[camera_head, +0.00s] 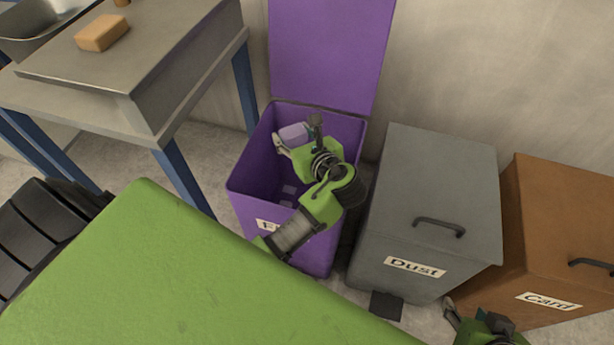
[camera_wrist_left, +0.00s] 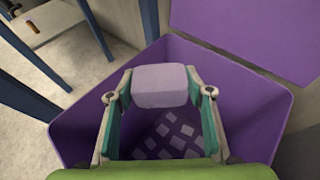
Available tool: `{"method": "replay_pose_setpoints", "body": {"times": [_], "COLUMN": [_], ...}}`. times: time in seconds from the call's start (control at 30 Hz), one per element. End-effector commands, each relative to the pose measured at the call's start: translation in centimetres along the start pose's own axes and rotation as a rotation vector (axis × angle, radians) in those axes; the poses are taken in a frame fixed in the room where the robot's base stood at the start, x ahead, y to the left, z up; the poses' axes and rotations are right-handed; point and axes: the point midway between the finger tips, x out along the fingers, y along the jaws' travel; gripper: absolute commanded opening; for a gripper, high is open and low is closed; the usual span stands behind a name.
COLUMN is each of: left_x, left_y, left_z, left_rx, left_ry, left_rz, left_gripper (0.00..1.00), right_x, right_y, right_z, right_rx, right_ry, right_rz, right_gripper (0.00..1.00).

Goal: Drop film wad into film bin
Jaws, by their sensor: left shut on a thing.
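The film wad is a pale lilac block (camera_head: 294,134), and it also shows in the left wrist view (camera_wrist_left: 160,86). My left gripper (camera_head: 297,138) is shut on it, one finger on each side, and holds it over the open mouth of the film bin. The film bin (camera_head: 243,190) is purple, with its lid (camera_head: 330,50) standing open at the back. Its label is partly hidden by my left arm. Several pale pieces (camera_wrist_left: 172,135) lie on the bin's floor. My right gripper (camera_head: 478,322) is at the bottom right edge, only partly in view.
A grey bin marked Dust (camera_head: 430,190) and a brown bin marked Card (camera_head: 560,240) stand to the right, lids closed. A metal table (camera_head: 150,90) with blue legs and a tan block (camera_head: 102,32) stands at the left.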

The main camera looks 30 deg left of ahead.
Motion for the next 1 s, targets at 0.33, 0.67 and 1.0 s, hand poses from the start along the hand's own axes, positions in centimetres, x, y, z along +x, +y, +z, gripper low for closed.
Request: {"method": "replay_pose_setpoints", "body": {"times": [0.33, 0.67, 1.0], "left_x": [0.0, -1.4, -8.3], "left_y": [0.0, -0.1, -0.1], "left_z": [0.0, -0.1, -0.1], "left_rx": [0.000, -0.002, 0.000], "left_ry": [0.000, 0.002, 0.003], "left_rz": [0.000, -0.002, -0.003], "left_gripper": [0.67, 0.67, 0.67], "right_x": [0.0, 0.0, 0.0], "right_y": [0.0, 0.0, 0.0], "right_z": [0.0, 0.0, 0.0], "right_rx": [0.000, 0.000, 0.000], "right_ry": [-0.001, -0.001, -0.001], "right_rz": [0.000, 0.000, 0.000], "right_gripper": [0.40, 0.40, 0.40]}}
